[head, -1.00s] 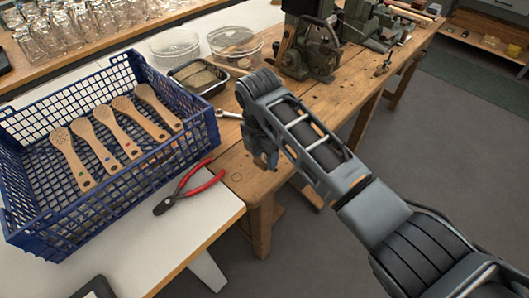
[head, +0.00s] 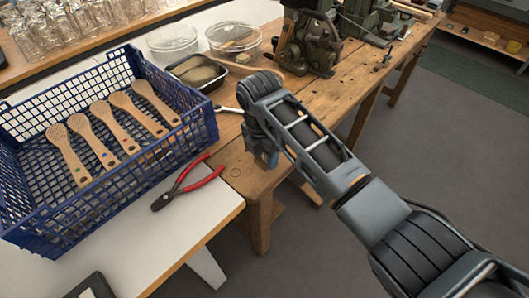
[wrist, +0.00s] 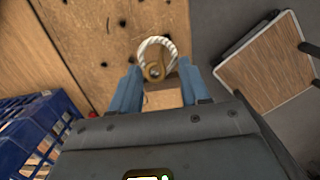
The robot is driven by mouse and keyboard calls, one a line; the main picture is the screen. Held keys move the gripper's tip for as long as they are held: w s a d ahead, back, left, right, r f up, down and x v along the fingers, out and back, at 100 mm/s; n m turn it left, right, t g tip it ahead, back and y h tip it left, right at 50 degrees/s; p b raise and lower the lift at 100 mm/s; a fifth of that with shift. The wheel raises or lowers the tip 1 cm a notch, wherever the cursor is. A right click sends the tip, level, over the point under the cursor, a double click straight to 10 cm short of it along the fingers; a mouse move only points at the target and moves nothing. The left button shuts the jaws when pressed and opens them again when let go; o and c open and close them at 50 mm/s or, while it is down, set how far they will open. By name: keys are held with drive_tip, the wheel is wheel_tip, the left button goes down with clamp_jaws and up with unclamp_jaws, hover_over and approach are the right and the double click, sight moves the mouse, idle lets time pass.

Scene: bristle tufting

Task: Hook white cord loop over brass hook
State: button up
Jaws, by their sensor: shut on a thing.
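In the wrist view, a white cord loop (wrist: 157,44) stands out past the fingertips, threaded through the rounded brown end of a wooden piece (wrist: 162,99). My gripper (wrist: 160,80) has its blue fingers shut on this wooden piece, with the loop free beyond them. The loop is over or near the bench top in this view; I cannot tell its height. In the head view my gripper (head: 265,155) points down at the near corner of the wooden bench, and what it holds is hidden there. I cannot make out the brass hook with certainty in either view.
A blue crate (head: 205,127) with several wooden brushes stands left of my gripper. Red-handled pliers (head: 196,183) lie on the white table. Open floor lies right of the bench.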

drive_tip(key=shift+d+f+b, duration=0.15)
drive_tip(key=shift+f+b, duration=0.5)
drive_tip(key=shift+f, duration=0.75)
idle(0.5)
drive_tip(key=o, duration=1.5)
drive_tip(key=shift+r+p, duration=2.55)
drive_tip(key=shift+r, duration=2.75)
